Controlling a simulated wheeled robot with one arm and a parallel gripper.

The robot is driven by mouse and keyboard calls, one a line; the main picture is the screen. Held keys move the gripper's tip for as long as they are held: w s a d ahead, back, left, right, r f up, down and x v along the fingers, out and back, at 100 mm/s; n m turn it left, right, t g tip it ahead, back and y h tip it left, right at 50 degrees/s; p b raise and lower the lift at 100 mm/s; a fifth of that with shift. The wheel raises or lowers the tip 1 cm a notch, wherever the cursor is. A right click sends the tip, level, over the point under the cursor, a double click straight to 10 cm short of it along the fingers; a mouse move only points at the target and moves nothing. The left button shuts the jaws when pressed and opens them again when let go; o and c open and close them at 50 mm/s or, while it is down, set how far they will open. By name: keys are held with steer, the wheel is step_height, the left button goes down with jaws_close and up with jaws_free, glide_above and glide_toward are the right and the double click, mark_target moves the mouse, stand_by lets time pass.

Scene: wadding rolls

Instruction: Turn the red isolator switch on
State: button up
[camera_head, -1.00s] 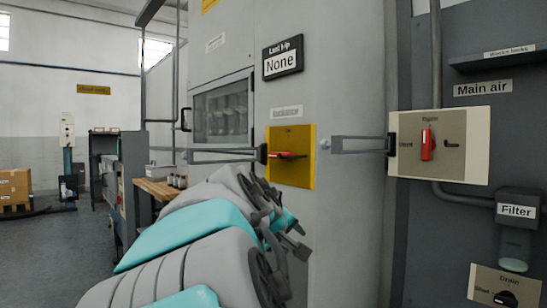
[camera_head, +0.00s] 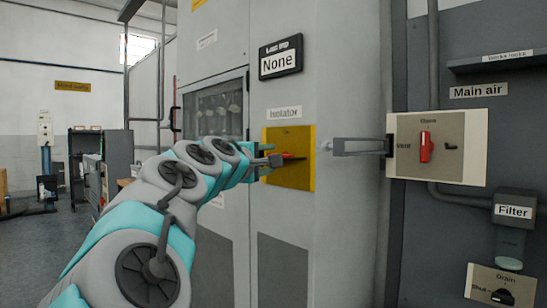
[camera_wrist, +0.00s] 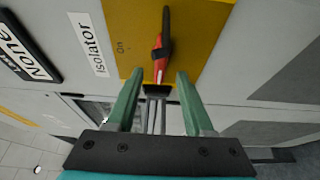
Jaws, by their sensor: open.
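The red isolator switch (camera_head: 293,156) is a narrow red handle on a yellow plate (camera_head: 290,177), under the Isolator label (camera_head: 284,113). It lies sideways in the head view, across from the On mark at the plate's top. My gripper (camera_head: 268,161) is at the plate's left side, partly hidden by my arm. In the wrist view, the red handle (camera_wrist: 160,55) points away from me, with On to its left. My open green fingers (camera_wrist: 158,76) stand on either side of the handle's near end, with a gap on each side. I cannot tell whether they touch the plate.
A grey bracket (camera_head: 357,146) sticks out right of the yellow plate. Beyond it is the Main air panel with another red handle (camera_head: 426,147). A Last trip sign (camera_head: 281,59) reading None hangs above. Open floor lies at the left.

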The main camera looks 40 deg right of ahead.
steer(key=shift+x, duration=2.6)
jaws_close()
